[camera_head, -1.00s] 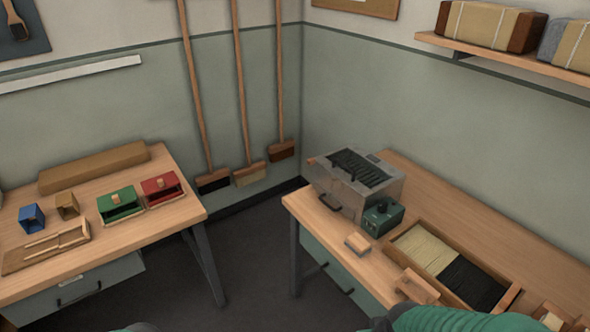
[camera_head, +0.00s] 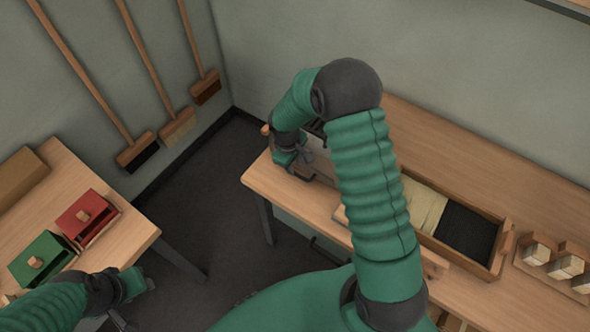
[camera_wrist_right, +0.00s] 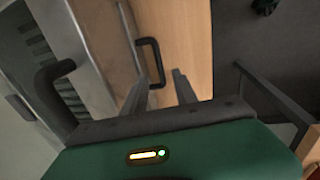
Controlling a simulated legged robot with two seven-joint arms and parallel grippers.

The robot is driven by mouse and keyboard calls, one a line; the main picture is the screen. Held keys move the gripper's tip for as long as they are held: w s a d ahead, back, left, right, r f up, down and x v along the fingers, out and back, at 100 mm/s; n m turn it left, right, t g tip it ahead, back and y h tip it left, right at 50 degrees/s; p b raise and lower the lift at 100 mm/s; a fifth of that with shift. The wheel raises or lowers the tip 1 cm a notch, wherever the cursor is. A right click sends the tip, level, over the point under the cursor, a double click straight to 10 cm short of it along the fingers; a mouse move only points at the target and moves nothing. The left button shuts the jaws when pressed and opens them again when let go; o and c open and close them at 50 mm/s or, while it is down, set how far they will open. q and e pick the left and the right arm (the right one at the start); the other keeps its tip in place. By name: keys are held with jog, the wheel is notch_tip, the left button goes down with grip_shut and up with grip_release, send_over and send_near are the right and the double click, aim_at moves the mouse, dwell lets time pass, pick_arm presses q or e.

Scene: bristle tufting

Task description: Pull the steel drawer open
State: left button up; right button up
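The steel box that holds the drawer stands at the left end of the right bench; a part of its side (camera_head: 322,160) shows behind my right arm. In the right wrist view its metal face (camera_wrist_right: 88,35) is at the left, with a dark bar handle (camera_wrist_right: 150,58) standing out over the wood. My right gripper (camera_wrist_right: 161,82) is open, its two fingers on either side of the handle's lower end; contact is unclear. In the head view the right gripper (camera_head: 302,168) is at the box front, partly hidden. My left gripper (camera_head: 122,322) is low at the left, mostly cut off.
A wooden tray of pale and black bristles (camera_head: 468,235) lies right of my arm. Brush blocks (camera_head: 565,266) stand at far right. The left bench holds a red box (camera_head: 88,218) and a green box (camera_head: 42,258). Dark floor lies clear between the benches.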

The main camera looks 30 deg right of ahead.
aim_at(297, 174)
jog(key=f, duration=0.2)
jog(key=d+f, duration=0.1)
jog(key=f, duration=0.2)
jog(key=w+f, duration=0.1)
jog(key=f, duration=0.1)
jog(key=shift+d+f, duration=0.15)
jog(key=shift+d, duration=0.1)
jog(key=shift+s, duration=0.2)
jog(key=shift+a, duration=0.1)
jog(key=shift+c, duration=0.2)
grip_shut()
dwell(0.4)
